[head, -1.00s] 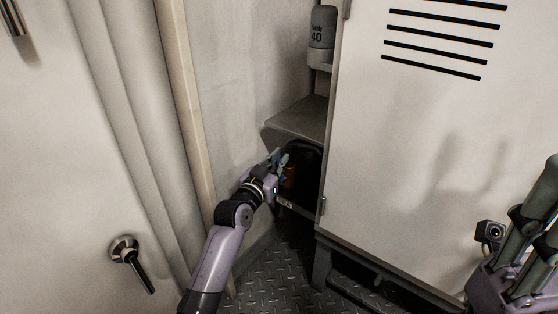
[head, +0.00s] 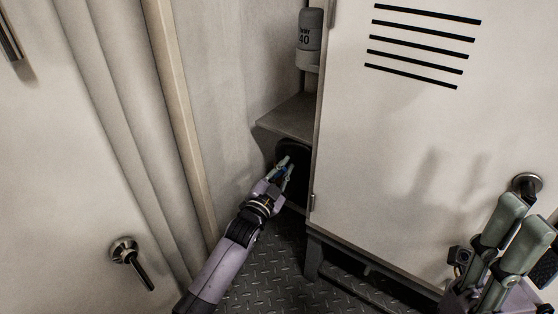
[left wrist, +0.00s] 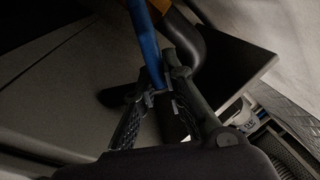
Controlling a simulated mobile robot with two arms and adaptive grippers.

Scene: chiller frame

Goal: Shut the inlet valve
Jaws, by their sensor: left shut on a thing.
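A blue lever (left wrist: 148,48), which looks like the valve handle, runs down between my left gripper's fingers in the left wrist view. My left gripper (left wrist: 163,98) is shut on this lever. Beside its upper end are an orange-brown part and a dark curved pipe (left wrist: 213,50). In the head view my left gripper (head: 287,168) reaches into the dark opening under the shelf, left of the cabinet door. A little blue (head: 283,173) shows at its fingers; the valve body is mostly hidden. My right gripper (head: 522,232) is raised at the lower right, away from the valve; its finger gap is unclear.
A pale cabinet door (head: 400,150) with black slots stands right of the opening. A metal shelf (head: 292,115) sits just above my left gripper, with a grey bottle (head: 309,35) higher up. A wall with a door handle (head: 125,252) is at left. Diamond-plate floor (head: 265,275) lies below.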

